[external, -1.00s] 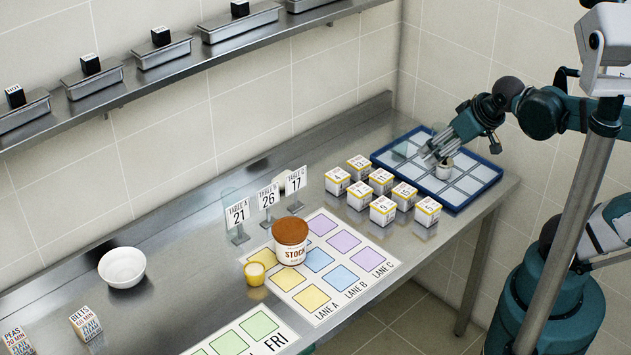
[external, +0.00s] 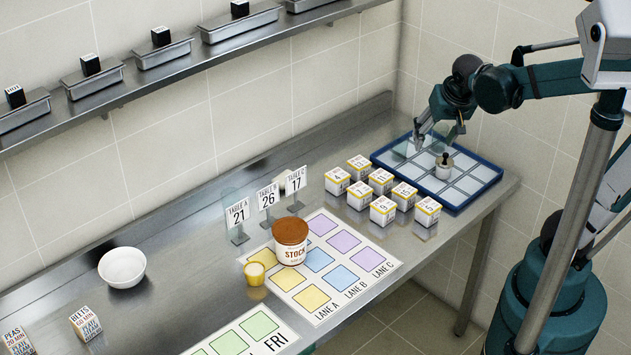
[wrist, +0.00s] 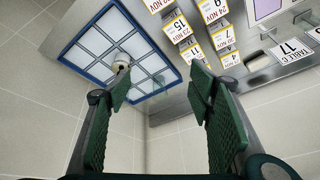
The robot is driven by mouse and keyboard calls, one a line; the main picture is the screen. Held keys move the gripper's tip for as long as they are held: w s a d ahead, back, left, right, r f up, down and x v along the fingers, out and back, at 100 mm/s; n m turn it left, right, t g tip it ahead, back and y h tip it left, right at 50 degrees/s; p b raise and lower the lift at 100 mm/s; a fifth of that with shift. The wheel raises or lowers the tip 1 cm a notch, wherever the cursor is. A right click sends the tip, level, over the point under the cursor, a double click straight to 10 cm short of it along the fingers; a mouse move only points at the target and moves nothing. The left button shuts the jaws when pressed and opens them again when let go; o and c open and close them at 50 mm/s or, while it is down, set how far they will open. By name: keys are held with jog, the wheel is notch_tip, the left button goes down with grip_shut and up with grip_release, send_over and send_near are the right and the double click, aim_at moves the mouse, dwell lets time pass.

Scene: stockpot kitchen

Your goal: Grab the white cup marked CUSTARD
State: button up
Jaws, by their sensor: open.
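In the wrist view the cup (wrist: 121,63) shows small on the tray, near my left finger. My gripper (external: 437,138) is open and empty, above the tray and a little up from the cup. In the wrist view my gripper (wrist: 160,95) has its two green fingers wide apart. Another pale cup (external: 289,185) is mostly hidden behind the table signs.
Several numbered boxes (external: 383,211) stand left of the tray. A brown-topped STOCK tub (external: 291,253) and a yellow cup (external: 254,275) are near the lane mat (external: 331,225). A white bowl (external: 122,267) stands farther left. A shelf (external: 190,67) with metal pans runs along the wall.

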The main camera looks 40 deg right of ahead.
jog(key=w+d+f+m+g+h, duration=0.1)
jog(key=w+d+f+m+g, duration=0.1)
jog(key=w+d+f+m, duration=0.3)
jog(key=m+g+h+p, duration=0.1)
jog(key=m+g+p, duration=0.15)
jog(key=m, duration=0.45)
send_over(445, 160)
jog(key=a, duration=0.3)
notch_tip(445, 160, down, 9)
jog(key=shift+w, duration=0.4)
jog(key=shift+d+g+h, duration=0.15)
jog(key=shift+g+h, duration=0.1)
jog(key=shift+h, duration=0.05)
jog(key=shift+b+x, duration=0.35)
jog(key=shift+x, duration=0.85)
jog(key=shift+x, duration=2.6)
jog(key=shift+d, duration=0.1)
jog(key=shift+c, duration=0.7)
jog(key=c, duration=0.9)
